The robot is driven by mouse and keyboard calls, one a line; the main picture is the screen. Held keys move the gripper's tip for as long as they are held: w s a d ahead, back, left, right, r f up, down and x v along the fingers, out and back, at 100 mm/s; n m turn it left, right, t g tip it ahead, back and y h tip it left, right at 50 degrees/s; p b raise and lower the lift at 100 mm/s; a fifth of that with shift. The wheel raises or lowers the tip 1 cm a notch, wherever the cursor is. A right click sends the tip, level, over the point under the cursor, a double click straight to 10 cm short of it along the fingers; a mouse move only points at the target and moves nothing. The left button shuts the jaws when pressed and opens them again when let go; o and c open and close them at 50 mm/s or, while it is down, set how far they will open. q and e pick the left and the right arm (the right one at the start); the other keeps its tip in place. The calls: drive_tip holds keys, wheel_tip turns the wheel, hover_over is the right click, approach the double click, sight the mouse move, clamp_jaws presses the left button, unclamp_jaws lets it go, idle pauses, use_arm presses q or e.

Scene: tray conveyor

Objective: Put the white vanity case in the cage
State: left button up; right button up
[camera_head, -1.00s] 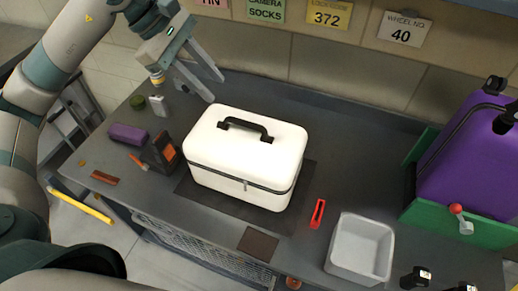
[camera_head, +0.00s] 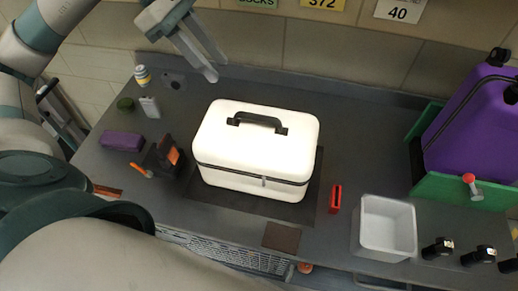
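The white vanity case (camera_head: 255,152) stands upright and closed on a dark mat (camera_head: 314,208) on the grey counter, with its black handle (camera_head: 257,122) on the lid. My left gripper (camera_head: 212,65) is above and behind the case, near the back wall, with its two fingers apart and nothing between them. It does not touch the case. The wire cage (camera_head: 225,250) shows only in part, below the counter's front edge; my own arm hides some of that area. My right gripper is not in view.
A purple container (camera_head: 475,130) stands in a green holder (camera_head: 470,191) at the right. A white bin (camera_head: 387,228), a red object (camera_head: 336,199) and black knobs (camera_head: 437,248) lie front right. An orange-and-black tool (camera_head: 163,158) and a purple block (camera_head: 122,141) sit left of the case.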

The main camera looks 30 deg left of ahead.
use_arm(q)
drive_tip(key=shift+d, duration=0.1)
drive_tip(key=p+x, duration=0.4)
drive_tip(key=x, duration=0.6)
drive_tip(key=shift+d+f+p, duration=0.2)
drive_tip(key=shift+f+p, duration=0.15)
drive_tip(key=shift+d+f, duration=0.25)
drive_tip(key=shift+f, duration=0.35)
